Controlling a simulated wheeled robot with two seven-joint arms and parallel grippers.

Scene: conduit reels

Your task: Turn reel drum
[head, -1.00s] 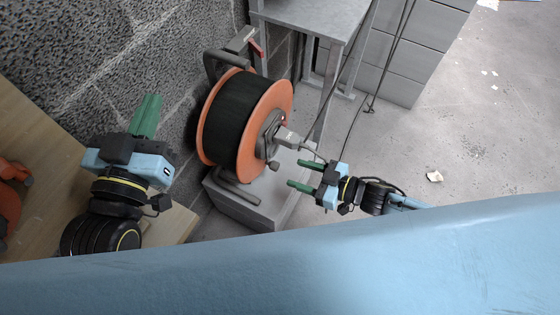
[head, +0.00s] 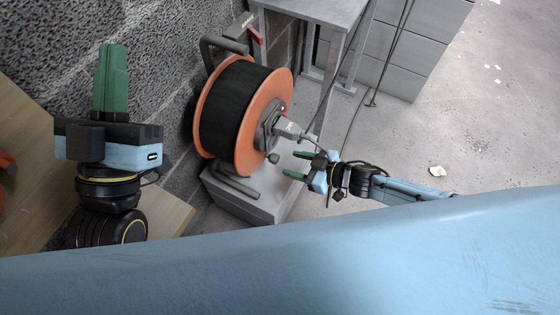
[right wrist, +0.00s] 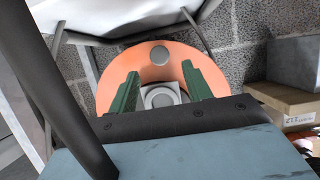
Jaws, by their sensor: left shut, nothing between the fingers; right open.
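The reel drum (head: 232,112) has orange flanges and a dark winding. It sits in a dark tubular frame on a grey block. A grey hub with a plug-like fitting (head: 290,132) and a small knob (head: 273,158) is on its right face. My right gripper (head: 297,164) is open and empty, just right of and below that fitting. In the right wrist view the orange flange (right wrist: 172,61) lies ahead, with a grey square part (right wrist: 161,95) framed between my right fingers (right wrist: 162,88). I cannot tell contact. My left gripper (head: 112,80) is shut and empty, left of the reel.
The grey block (head: 245,203) stands under the reel. A grey metal table (head: 320,10) stands behind it, with hanging cables (head: 388,55) to the right. A stone wall (head: 60,40) borders the left, above a wooden surface (head: 30,205). Open floor lies right.

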